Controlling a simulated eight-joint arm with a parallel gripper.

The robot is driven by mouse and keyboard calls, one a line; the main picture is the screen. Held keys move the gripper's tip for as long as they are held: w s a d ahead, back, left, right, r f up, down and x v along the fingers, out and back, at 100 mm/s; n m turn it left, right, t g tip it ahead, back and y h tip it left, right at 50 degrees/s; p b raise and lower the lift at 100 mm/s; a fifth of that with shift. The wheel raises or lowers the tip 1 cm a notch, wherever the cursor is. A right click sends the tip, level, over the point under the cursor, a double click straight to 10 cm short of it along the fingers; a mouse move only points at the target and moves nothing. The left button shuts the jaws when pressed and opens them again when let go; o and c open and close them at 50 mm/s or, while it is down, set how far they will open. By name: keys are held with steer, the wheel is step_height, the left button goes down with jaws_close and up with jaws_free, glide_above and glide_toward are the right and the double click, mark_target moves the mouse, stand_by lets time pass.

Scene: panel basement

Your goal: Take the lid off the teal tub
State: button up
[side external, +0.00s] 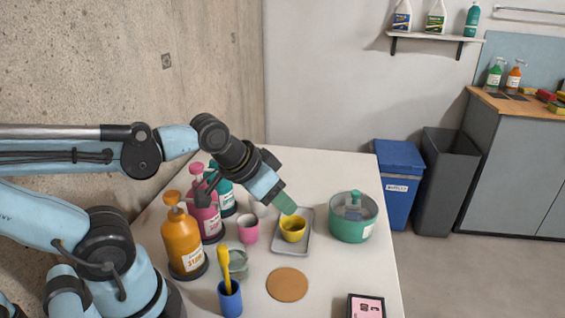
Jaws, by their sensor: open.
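The teal tub (345,229) stands upright on the right side of the white table, with a pale label on its front. Its lid (341,205) sits on top, looks greyish and see-through, and has a teal knob (355,199) standing up in the middle. My gripper (287,205) is open, tilted down to the right, left of the tub and apart from it. Its green fingertip is over the back of a grey tray (280,249) that holds a yellow cup (292,228). The gap between the fingers is hidden from this side.
Orange (184,239), pink (204,213) and teal (226,191) pump bottles stand left of my gripper. A pink cup (248,228), glass jar (238,263), blue cup with yellow brush (230,298) and brown disc (287,284) are nearby. The table is clear around the tub.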

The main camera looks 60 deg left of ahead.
steer(key=shift+o, duration=1.1)
steer(key=shift+w, duration=0.1)
step_height(320, 180, up, 7)
steer(key=m+g, duration=0.6)
steer(key=m, duration=0.1)
glide_above(356, 191)
steer(key=s, duration=0.2)
steer(key=shift+h, duration=0.4)
steer(key=f, duration=0.4)
steer(key=w+f, duration=0.1)
steer(key=f, duration=0.6)
steer(key=shift+w+f, duration=0.3)
steer(key=shift+w, duration=0.05)
jaws_close()
